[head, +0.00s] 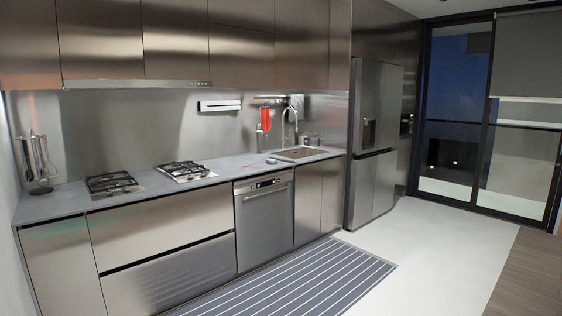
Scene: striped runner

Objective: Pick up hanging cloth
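A red cloth (266,119) hangs on the back wall above the counter, left of the sink, below a small wall rack or rail (271,100). A smaller red patch (259,127) shows just beside its lower left. The cloth is small in the head view, so how it is held up cannot be made out. Neither of my grippers shows in this view.
A grey counter (225,177) carries two gas hobs (113,184), a utensil stand (40,170) and a sink (300,153) with a tall tap. A dishwasher (264,223) and a fridge (374,145) stand along the wall. A striped runner (310,277) lies on clear floor in front.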

